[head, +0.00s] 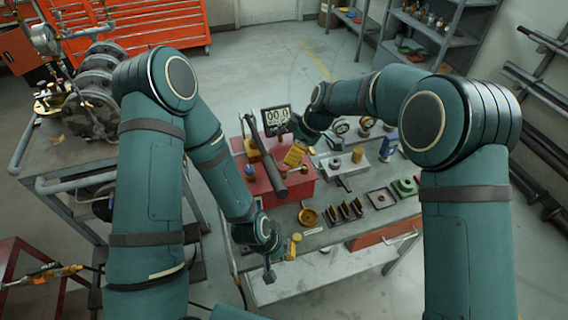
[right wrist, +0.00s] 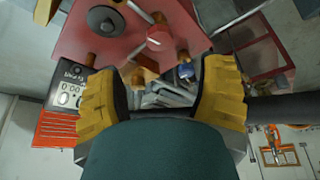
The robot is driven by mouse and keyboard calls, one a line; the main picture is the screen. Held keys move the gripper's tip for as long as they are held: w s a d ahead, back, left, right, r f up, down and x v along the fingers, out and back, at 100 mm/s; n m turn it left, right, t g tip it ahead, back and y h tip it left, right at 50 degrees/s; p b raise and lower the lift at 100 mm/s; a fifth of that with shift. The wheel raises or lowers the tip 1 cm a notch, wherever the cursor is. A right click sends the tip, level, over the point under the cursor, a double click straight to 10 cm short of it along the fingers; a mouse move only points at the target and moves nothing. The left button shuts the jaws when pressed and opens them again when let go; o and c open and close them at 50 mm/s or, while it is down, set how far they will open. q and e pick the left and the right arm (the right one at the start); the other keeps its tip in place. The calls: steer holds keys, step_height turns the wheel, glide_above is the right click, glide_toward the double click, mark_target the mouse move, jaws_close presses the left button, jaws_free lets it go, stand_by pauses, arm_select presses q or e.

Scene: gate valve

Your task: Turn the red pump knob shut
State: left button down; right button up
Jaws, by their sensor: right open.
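The red knob (right wrist: 159,38) shows in the right wrist view on a red pump body (right wrist: 95,45), with a pale mark on its edge. I cannot make the knob out in the head view, where the red pump body (head: 290,192) stands on the bench. My right gripper (head: 298,152) is over the pump. In the right wrist view its yellow fingers (right wrist: 160,75) are wide apart, with nothing held; the knob lies beyond the gap and is not touched. My left gripper (head: 282,257) is low near the bench's front left; its opening is unclear.
A digital display (head: 277,116) reading 00.0 stands behind the pump. A long black bar (head: 265,155) crosses over it. A blue part (right wrist: 186,71) sits near the knob. The bench holds a dark rack (head: 345,212) and a green part (head: 404,187) to the right.

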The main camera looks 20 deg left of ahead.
mark_target(284, 165)
steer(key=x, duration=0.8)
steer(key=shift+f, duration=0.1)
steer(key=c, duration=1.2)
